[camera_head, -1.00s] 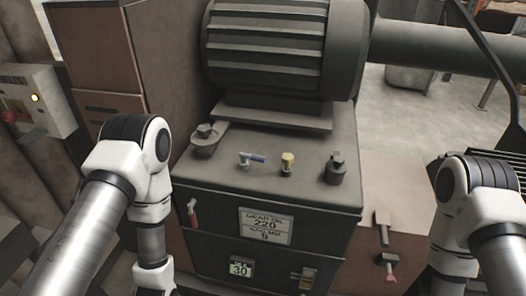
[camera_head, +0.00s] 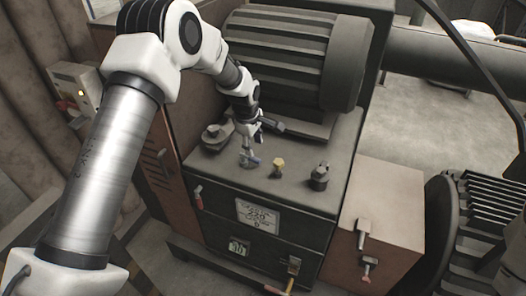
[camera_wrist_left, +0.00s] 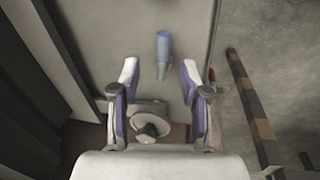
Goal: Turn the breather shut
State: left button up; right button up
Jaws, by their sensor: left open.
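A small valve with a blue lever (camera_head: 252,161), which I take for the breather, stands on the dark top of the gear housing (camera_head: 300,200). In the left wrist view its blue lever (camera_wrist_left: 163,46) points away, above and between the two fingertips in the picture. My left gripper (camera_head: 249,138) is over the valve in the head view, partly hiding it. In the left wrist view the gripper (camera_wrist_left: 160,68) is open, with nothing held between its fingers. I cannot tell the exact gap to the lever. My right gripper is out of view.
A flanged cap (camera_head: 213,134) stands left of the valve and shows below it in the left wrist view (camera_wrist_left: 150,124). A yellow plug (camera_head: 278,167) and a dark cap (camera_head: 319,177) stand to the right. The ribbed motor (camera_head: 280,60) rises behind.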

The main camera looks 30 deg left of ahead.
aim_at(256, 158)
pick_arm(q)
jog(key=f, duration=0.1)
jog(key=f+p, duration=0.1)
jog(key=f, duration=0.1)
jog(key=shift+s+a, duration=0.15)
jog(key=shift+a, duration=0.25)
jog(key=f, duration=0.1)
jog(key=w+f, duration=0.1)
jog(key=f, duration=0.1)
jog(key=shift+w+d, duration=0.1)
jog(key=shift+d, duration=0.05)
jog(key=shift+w+d+f, duration=0.15)
jog(key=shift+d+f, duration=0.05)
jog(key=shift+s+a+r, duration=0.1)
jog(key=shift+s+a, duration=0.05)
jog(key=shift+s, duration=0.1)
jog(key=c, duration=0.3)
grip_shut()
